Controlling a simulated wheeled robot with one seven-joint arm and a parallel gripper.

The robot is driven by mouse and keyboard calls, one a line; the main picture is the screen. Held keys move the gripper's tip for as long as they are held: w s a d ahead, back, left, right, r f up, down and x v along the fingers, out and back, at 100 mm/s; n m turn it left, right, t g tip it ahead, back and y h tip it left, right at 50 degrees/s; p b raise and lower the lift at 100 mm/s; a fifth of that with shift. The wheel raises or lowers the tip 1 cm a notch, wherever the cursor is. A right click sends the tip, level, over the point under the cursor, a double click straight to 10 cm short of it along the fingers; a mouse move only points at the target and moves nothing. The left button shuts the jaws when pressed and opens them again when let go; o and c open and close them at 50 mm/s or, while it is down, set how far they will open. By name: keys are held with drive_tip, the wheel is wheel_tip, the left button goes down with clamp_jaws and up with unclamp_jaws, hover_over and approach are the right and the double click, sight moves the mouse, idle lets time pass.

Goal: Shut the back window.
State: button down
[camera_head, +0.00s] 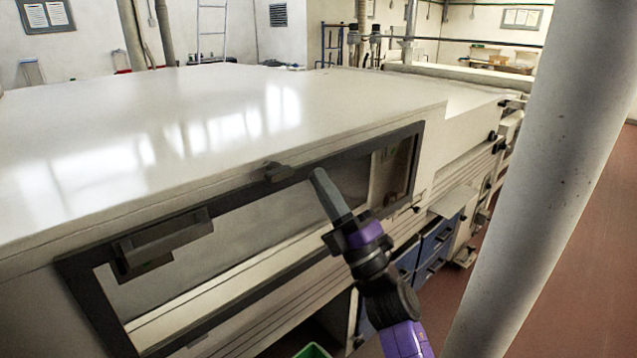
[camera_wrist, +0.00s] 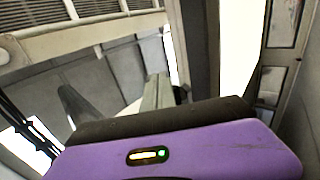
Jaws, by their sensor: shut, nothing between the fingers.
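A long window in a dark frame (camera_head: 240,196) is set in the side of the big white tunnel housing. A dark block-shaped handle (camera_head: 163,242) sits at its left end, and a small dark catch (camera_head: 278,172) sits on its top edge. I cannot tell whether this is the back window or how far it stands open. My gripper (camera_head: 318,173) is shut and empty, its grey fingers pointing up in front of the frame's upper bar, right of the catch. Contact is unclear. The wrist view shows the grey fingers (camera_wrist: 157,92) beside a dark upright bar (camera_wrist: 200,45).
The broad white top of the housing (camera_head: 200,110) is bare. A thick pale post (camera_head: 545,180) stands close on the right. Blue drawers (camera_head: 437,240) are below the housing. Red-brown floor (camera_head: 590,230) is open beyond the post. A green bin edge (camera_head: 312,350) shows at the bottom.

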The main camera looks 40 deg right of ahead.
drive_tip(key=s, duration=0.8)
drive_tip(key=shift+s+d+b, duration=0.15)
drive_tip(key=shift+s+b, duration=0.15)
drive_tip(key=shift+b, duration=0.15)
drive_tip(key=shift+f, duration=0.15)
drive_tip(key=s+a+f+m+g, duration=0.6)
drive_tip(key=s+a+f+m, duration=0.2)
drive_tip(key=s+f, duration=0.4)
drive_tip(key=s+a+f+m+g+h, duration=0.1)
drive_tip(key=s+a+f+m+g, duration=0.4)
drive_tip(key=s, duration=1.1)
drive_tip(key=a+f+m, duration=0.3)
drive_tip(key=f+m, duration=0.2)
drive_tip(key=f, duration=0.2)
drive_tip(key=shift+s+a+f+g, duration=0.15)
drive_tip(key=shift+s+f+g, duration=0.05)
drive_tip(key=shift+s+g, duration=0.2)
